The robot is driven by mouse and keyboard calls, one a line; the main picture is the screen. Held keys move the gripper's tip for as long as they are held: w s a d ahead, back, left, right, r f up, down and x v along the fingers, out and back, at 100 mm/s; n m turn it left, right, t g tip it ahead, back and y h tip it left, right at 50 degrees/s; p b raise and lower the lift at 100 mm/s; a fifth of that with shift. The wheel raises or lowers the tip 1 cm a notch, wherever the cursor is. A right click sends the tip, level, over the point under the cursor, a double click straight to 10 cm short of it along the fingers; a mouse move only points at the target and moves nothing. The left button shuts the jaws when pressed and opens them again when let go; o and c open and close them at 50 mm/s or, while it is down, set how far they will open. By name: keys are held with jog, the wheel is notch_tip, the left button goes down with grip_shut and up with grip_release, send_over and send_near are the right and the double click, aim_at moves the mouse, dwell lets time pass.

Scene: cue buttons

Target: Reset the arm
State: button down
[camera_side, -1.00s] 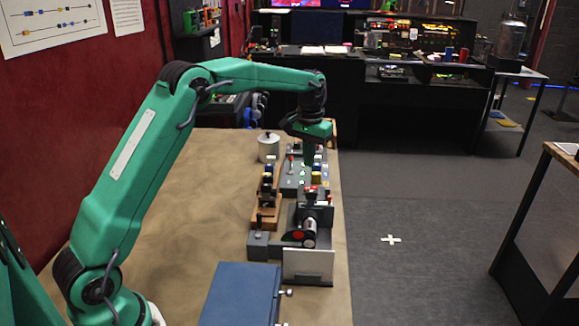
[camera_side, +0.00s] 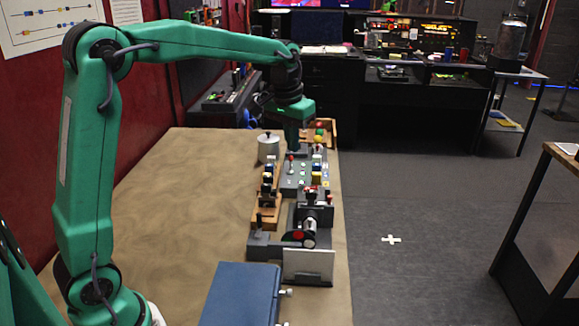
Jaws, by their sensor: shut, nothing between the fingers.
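My gripper (camera_side: 291,143) is at the end of my green arm, pointing down above the far part of the grey button panel (camera_side: 302,178). It looks shut, with nothing held. The panel has lit green buttons and a red-topped lever (camera_side: 290,163). My gripper seems a little above the panel; whether it touches anything there cannot be made out.
A white lidded pot (camera_side: 268,148) stands left of the panel. A wooden rack (camera_side: 266,205), a dark device with a wheel (camera_side: 310,225) and a blue box (camera_side: 240,296) line the table's right side. The table's (camera_side: 180,215) left and middle are bare.

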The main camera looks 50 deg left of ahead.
jog(key=s+d+r+m+t, duration=0.1)
jog(key=s+d+r, duration=0.1)
jog(key=s, duration=0.5)
jog(key=s+d+r+t, duration=0.1)
jog(key=s+r, duration=0.1)
jog(key=s, duration=0.4)
jog(key=s+d+f+m+t, duration=0.1)
jog(key=s+f, duration=0.3)
jog(key=s, duration=0.8)
jog(key=shift+d+f+t, duration=0.35)
jog(key=shift+d+t, duration=0.15)
